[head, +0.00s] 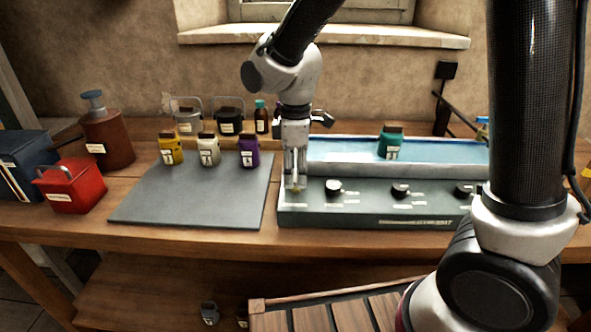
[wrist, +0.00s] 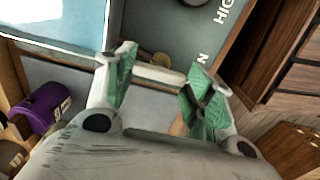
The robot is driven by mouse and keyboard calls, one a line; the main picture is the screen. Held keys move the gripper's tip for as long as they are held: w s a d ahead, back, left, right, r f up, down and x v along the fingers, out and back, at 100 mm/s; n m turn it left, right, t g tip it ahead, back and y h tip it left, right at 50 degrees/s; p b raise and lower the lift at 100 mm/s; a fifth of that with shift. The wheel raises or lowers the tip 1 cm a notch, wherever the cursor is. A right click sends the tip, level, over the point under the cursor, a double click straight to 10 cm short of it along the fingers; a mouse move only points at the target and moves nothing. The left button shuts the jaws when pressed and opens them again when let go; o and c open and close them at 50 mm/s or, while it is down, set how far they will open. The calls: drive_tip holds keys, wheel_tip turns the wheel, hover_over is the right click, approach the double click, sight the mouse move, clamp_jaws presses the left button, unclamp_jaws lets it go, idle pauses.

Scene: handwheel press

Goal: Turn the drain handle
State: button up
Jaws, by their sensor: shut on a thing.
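My gripper (head: 295,184) points down at the left end of the dark green control panel (head: 400,217) of the press. In the wrist view, my gripper (wrist: 163,70) has its green-padded fingers on either side of a pale bar, the drain handle (wrist: 157,74), and is shut on it. A small brass piece (wrist: 161,58) shows just behind the bar. In the head view the fingers hide most of the handle. Its exact turn angle is hard to tell.
Black knobs (head: 333,187) stand right of my gripper on the panel. Behind is a blue basin (head: 340,151) with a teal jar (head: 390,145). A grey mat (head: 195,196) lies left, with yellow (head: 171,150), white (head: 208,151) and purple (head: 249,152) jars at its back.

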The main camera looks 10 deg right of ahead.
sight(295, 175)
drive_tip(key=o, duration=1)
drive_tip(key=shift+r, duration=0.1)
wheel_tip(295, 175, up, 12)
